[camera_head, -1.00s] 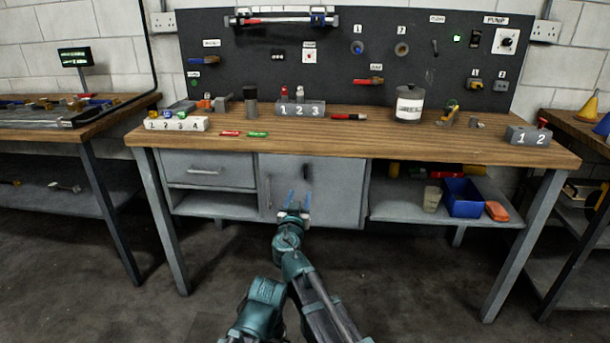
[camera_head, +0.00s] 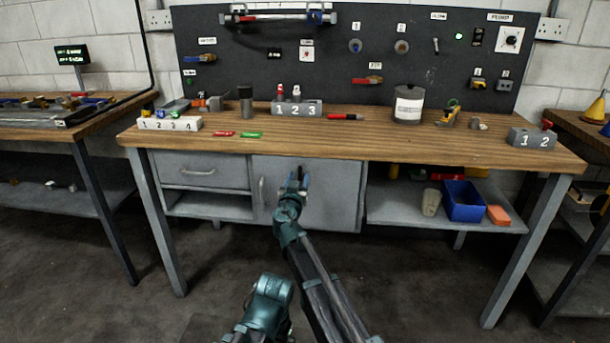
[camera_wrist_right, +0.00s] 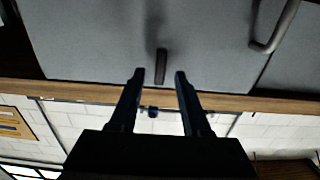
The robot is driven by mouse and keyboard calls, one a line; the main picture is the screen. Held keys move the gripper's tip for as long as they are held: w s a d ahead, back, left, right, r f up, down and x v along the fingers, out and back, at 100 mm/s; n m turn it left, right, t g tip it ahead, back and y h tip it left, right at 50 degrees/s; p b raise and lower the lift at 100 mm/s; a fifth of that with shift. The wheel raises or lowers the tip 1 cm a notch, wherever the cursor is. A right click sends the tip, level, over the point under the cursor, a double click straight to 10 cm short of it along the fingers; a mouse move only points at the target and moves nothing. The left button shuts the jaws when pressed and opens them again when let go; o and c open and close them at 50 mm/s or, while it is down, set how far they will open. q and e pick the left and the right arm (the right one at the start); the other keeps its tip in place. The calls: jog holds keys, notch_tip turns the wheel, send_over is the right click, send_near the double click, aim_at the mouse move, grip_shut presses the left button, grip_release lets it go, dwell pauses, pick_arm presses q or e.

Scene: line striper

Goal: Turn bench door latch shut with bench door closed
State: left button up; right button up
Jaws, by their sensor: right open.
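The grey bench door (camera_head: 335,200) sits under the worktop and looks closed, flush with the cabinet front. Its latch (camera_wrist_right: 160,66) is a short dark bar, upright along the door in the right wrist view, near the door's top edge. My right gripper (camera_head: 299,180) is in front of the door's upper part and covers most of the latch in the head view. In the wrist view its two fingers (camera_wrist_right: 160,74) are open, with the latch between and just ahead of the tips. Contact with the latch cannot be told.
The door's curved pull handle (camera_head: 262,191) is to the left of my gripper. A drawer (camera_head: 200,172) is further left. The worktop edge (camera_head: 350,150) overhangs the door. An open shelf with a blue bin (camera_head: 463,203) is at the right.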

jog(key=shift+w+d, duration=0.15)
jog(key=shift+w, duration=0.65)
grip_shut()
